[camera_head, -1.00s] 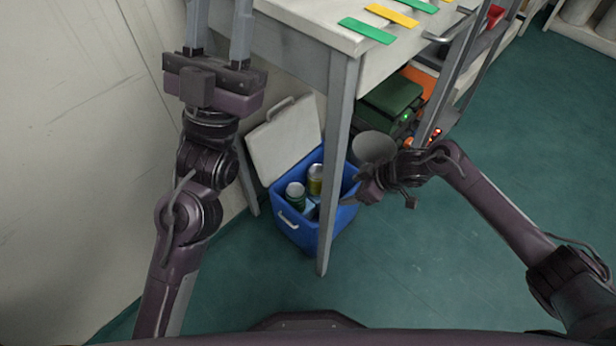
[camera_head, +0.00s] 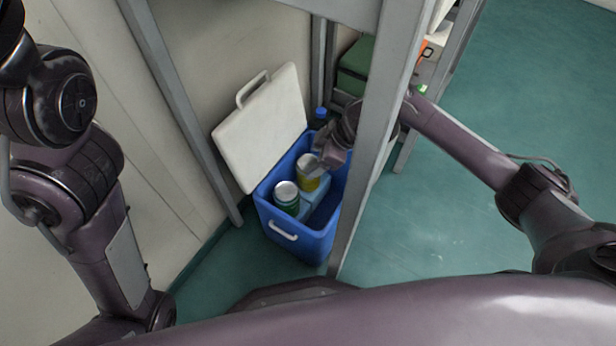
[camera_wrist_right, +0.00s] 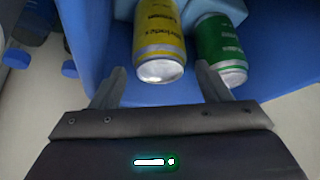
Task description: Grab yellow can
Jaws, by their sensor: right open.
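The yellow can (camera_head: 309,178) stands in the open blue cooler (camera_head: 292,246), beside a green can (camera_head: 286,202). My right gripper (camera_head: 322,164) is at the cooler's opening, right by the yellow can. In the right wrist view the jaws (camera_wrist_right: 160,70) are open, with one finger on each side of the yellow can's near end (camera_wrist_right: 160,38). The green can (camera_wrist_right: 220,50) is just beyond the right finger. I cannot tell whether a finger touches either can. My left gripper is out of view; only its arm shows at the left.
The cooler's white lid (camera_head: 262,128) stands open against the wall side. A grey table leg (camera_head: 372,145) rises close to the cooler's right side, in front of my right forearm. A blue-capped bottle (camera_head: 320,116) is behind the cooler. Green floor (camera_head: 470,230) is clear at right.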

